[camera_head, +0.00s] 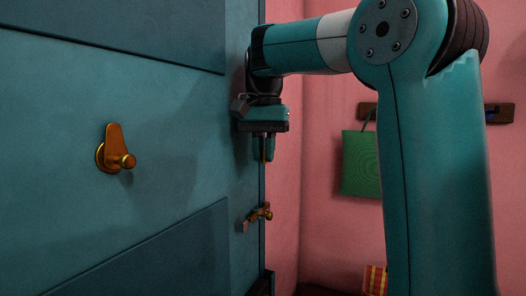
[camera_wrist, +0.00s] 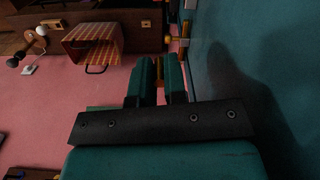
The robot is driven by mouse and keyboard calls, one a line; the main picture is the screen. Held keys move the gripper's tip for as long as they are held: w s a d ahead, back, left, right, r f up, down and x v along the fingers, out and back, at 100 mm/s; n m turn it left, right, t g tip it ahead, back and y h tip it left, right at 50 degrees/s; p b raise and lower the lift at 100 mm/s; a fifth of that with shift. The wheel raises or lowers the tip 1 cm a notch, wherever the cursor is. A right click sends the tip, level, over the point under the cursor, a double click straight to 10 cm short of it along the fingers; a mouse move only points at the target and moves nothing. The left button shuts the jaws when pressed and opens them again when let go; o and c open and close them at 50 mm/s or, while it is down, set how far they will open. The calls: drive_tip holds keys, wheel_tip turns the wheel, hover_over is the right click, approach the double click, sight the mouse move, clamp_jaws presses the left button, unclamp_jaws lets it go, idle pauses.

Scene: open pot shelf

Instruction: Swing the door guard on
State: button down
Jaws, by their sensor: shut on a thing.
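The door (camera_head: 60,120) is a teal panelled surface filling the left of the head view; it also shows in the wrist view (camera_wrist: 270,50). My gripper (camera_head: 264,158) points down at the door's right edge. Its jaws are shut on a thin gold piece, which seems to be part of the door guard (camera_wrist: 160,69); the fingers hide most of it. In the wrist view my gripper (camera_wrist: 159,72) has its two fingers close together around it. A brass fitting (camera_head: 262,213) sits lower on the door's edge, below the fingers. Whether it joins the held piece is unclear.
A brass plate with a round knob (camera_head: 115,150) is on the door's face. A green bag (camera_head: 360,165) hangs from a wooden rack (camera_head: 499,113) on the pink wall. A striped orange bag (camera_head: 375,280) is lower down; it also shows in the wrist view (camera_wrist: 92,42).

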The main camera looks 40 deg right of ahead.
drive_tip(key=c, duration=1.2)
unclamp_jaws()
drive_tip(key=shift+d, duration=0.15)
drive_tip(key=shift+o, duration=0.2)
drive_tip(key=shift+r, duration=0.25)
wheel_tip(320, 180, up, 17)
drive_tip(key=p, duration=1.2)
